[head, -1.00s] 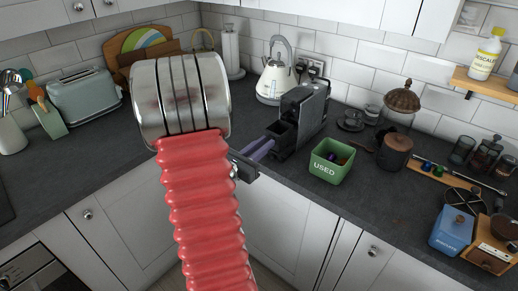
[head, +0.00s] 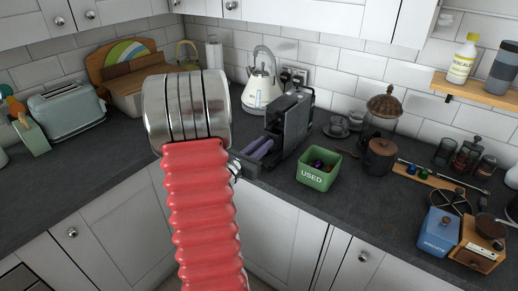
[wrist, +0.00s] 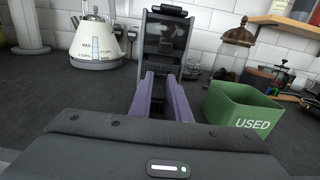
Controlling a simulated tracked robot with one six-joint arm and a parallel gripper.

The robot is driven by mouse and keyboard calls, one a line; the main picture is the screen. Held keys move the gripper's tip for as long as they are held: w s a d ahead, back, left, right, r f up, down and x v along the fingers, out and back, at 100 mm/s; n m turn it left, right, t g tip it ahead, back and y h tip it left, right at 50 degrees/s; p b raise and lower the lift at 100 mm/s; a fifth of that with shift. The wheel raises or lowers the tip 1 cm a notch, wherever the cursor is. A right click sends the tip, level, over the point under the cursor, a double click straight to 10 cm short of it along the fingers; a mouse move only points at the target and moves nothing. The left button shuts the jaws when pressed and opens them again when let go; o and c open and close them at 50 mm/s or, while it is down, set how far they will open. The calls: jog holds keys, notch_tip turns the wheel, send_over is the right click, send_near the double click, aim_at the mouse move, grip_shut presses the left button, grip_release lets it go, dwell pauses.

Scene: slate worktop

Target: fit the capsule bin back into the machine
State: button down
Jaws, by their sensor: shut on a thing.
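The dark grey coffee machine (head: 292,122) stands on the worktop, its front facing my gripper; its front also shows in the wrist view (wrist: 164,48). My gripper (head: 259,149) has two purple fingers, which reach to the machine's lower front. In the wrist view the fingers (wrist: 160,92) are closed on a narrow dark thing, the capsule bin (wrist: 158,106), lined up with the machine. Most of the bin is hidden by the fingers and wrist housing. I cannot tell how far the bin is inside the machine.
A cream kettle (head: 263,84) stands behind left. A lidded brown pot (head: 380,157) and blue box (head: 438,232) are further right. The worktop left of the machine is mostly clear.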

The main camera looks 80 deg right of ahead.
jog(key=shift+x, duration=1)
jog(key=shift+s+d, duration=0.15)
jog(key=shift+d, duration=0.1)
dwell(0.4)
jog(key=c, duration=1.6)
grip_release()
jog(key=shift+a, duration=0.1)
jog(key=shift+v, duration=6.9)
